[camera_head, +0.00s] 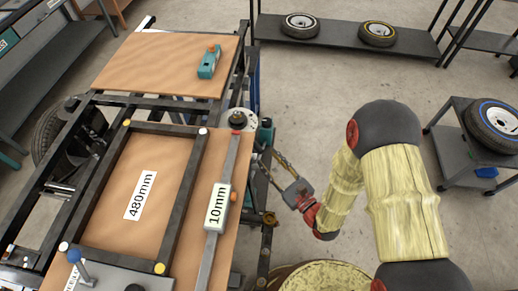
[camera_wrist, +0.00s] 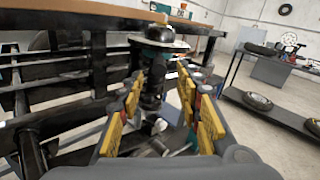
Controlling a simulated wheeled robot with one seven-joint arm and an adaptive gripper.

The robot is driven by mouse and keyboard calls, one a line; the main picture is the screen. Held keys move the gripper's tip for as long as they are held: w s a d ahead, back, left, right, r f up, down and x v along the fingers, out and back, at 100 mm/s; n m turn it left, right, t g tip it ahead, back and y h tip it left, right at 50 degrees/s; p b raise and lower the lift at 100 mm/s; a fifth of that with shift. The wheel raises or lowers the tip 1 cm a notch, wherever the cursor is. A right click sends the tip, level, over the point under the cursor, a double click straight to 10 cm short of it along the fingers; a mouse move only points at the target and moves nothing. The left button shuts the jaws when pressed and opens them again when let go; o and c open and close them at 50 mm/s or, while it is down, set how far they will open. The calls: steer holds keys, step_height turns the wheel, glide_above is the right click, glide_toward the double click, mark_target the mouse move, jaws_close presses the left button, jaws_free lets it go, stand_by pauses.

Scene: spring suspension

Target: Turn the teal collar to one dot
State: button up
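A teal collar (camera_wrist: 152,54) sits under a round metal top plate (camera_wrist: 158,38) on an upright dark spring strut (camera_wrist: 152,92) in the wrist view. In the head view some teal (camera_head: 265,133) shows beside the round plate (camera_head: 243,119) at the frame's right side. My gripper (camera_wrist: 162,100) is open. Its yellow-padded fingers stand apart on the left and right of the strut, below the collar in the picture. I cannot tell whether they touch anything. In the head view my gripper (camera_head: 272,160) is beside the frame's right edge. Dots on the collar are too small to tell.
The dark metal frame (camera_head: 170,130) carries wooden panels, a 480mm label (camera_head: 140,195) and a 10mm gauge (camera_head: 217,207). A teal block (camera_head: 209,62) lies on the rear panel (camera_head: 150,60). Open floor (camera_head: 310,100) lies right of the frame.

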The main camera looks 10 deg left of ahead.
steer(key=v, duration=0.4)
steer(key=shift+s+f, duration=0.15)
steer(key=shift+s, duration=0.1)
stand_by(0.5)
